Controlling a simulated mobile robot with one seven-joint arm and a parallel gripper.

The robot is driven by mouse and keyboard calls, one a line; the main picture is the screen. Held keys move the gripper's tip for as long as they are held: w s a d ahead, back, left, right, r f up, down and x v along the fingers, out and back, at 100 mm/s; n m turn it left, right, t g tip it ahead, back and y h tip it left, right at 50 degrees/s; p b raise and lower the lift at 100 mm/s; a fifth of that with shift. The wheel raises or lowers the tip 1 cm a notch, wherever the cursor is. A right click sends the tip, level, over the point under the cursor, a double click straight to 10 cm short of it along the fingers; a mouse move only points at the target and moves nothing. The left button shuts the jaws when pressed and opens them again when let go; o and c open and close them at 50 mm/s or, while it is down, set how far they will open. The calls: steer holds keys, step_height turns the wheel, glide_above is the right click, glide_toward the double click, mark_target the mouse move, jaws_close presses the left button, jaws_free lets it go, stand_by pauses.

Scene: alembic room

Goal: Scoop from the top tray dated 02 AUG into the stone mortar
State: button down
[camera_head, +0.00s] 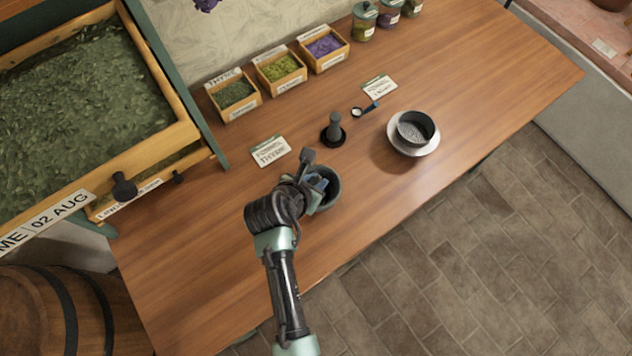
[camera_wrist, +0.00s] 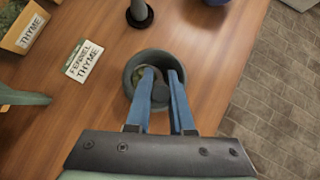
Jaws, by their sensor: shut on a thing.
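The top tray (camera_head: 155,150) is pulled out at the left, full of grey-green dried leaves, with a front label (camera_head: 45,222) reading 02 AUG. The stone mortar (camera_head: 331,193) is a dark grey bowl on the table, partly hidden by my gripper (camera_head: 316,182). The wrist view shows the mortar (camera_wrist: 132,76) under the blue fingers, with some greenish stuff inside. My gripper (camera_wrist: 161,75) is shut on a dark grey tool, apparently the scoop (camera_wrist: 160,92), above the mortar. A flat grey end of the scoop (camera_head: 308,157) sticks up beside the gripper; its load cannot be made out.
A pestle (camera_head: 335,128) stands in a dark holder behind the mortar. A card (camera_head: 270,151) reading fennel thyme lies left of it. A grey bowl (camera_head: 415,128) sits on a white round base at right. Small herb boxes (camera_head: 240,112) line the back. The front table is clear.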

steer(key=shift+f+h+b, duration=0.2)
steer(key=shift+h+b, duration=0.4)
steer(key=shift+b, duration=0.4)
steer(key=shift+r+n+h, duration=0.15)
steer(key=shift+n+h, duration=0.15)
steer(key=shift+n, duration=0.1)
steer(key=h, duration=0.1)
steer(key=t+h+b, duration=0.1)
steer(key=shift+f+n+h, duration=0.2)
steer(key=shift+n+h, duration=0.1)
steer(key=shift+n, duration=0.1)
steer(key=shift+r+n+h+b, duration=0.1)
steer(key=shift+n+h+b, duration=0.2)
steer(key=shift+h, duration=0.2)
steer(key=shift+r+t+h, duration=0.15)
steer(key=shift+t+h, duration=0.15)
steer(key=shift+r, duration=0.1)
